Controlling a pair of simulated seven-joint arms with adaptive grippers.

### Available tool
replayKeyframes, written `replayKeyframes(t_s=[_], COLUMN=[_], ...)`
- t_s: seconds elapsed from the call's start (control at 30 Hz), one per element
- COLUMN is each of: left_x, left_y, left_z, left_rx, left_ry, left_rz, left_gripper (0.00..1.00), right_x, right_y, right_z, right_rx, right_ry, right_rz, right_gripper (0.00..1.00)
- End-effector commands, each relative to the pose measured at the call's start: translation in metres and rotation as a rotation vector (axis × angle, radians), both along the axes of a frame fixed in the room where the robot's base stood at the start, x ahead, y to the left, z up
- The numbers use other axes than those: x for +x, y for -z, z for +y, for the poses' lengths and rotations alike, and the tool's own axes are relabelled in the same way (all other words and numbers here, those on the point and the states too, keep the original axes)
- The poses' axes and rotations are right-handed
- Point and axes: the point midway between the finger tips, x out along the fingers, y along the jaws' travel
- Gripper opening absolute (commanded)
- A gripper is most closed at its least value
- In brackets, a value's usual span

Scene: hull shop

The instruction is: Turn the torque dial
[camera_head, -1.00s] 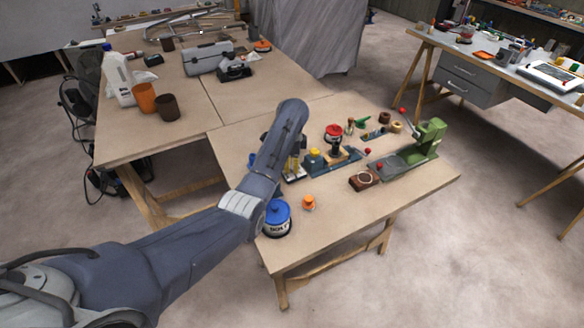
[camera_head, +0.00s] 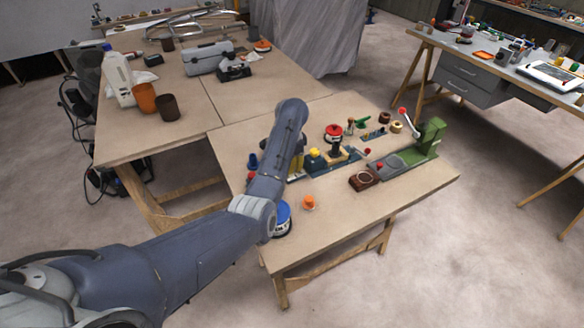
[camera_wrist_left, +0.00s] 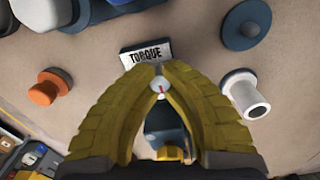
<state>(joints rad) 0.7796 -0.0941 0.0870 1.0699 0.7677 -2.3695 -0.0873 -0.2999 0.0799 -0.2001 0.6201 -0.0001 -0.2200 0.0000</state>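In the head view my own left arm covers the dial and most of the gripper. My right gripper is in neither view.
An orange knob (camera_wrist_left: 44,92) and a white cylinder (camera_wrist_left: 246,94) stand either side of the gripper. In the head view a blue-lidded tin (camera_head: 283,220) is partly behind my arm. A green press (camera_head: 425,143) stands to the right. The table's front right is clear.

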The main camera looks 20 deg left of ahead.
Motion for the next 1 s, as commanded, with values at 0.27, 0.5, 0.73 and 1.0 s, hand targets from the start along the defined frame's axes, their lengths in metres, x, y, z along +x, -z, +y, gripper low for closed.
replayKeyframes(t_s=[0.27, 0.5, 0.73, 1.0], left_x=[0.001, 0.001, 0.0, 0.002], left_y=[-0.001, -0.001, 0.0, -0.018], left_z=[-0.001, 0.0, 0.0, -0.002], left_rx=[-0.001, -0.001, 0.0, -0.003], left_ry=[0.0, 0.001, 0.001, 0.003], left_rz=[-0.003, -0.002, -0.001, -0.005], left_gripper=[0.11, 0.39, 0.43, 0.43], right_x=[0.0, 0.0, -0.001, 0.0], right_y=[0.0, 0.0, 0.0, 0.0], right_z=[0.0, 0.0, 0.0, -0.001], right_rx=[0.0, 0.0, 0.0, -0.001], right_ry=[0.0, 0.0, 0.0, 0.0], right_rz=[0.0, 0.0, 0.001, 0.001], right_gripper=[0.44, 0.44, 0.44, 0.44])
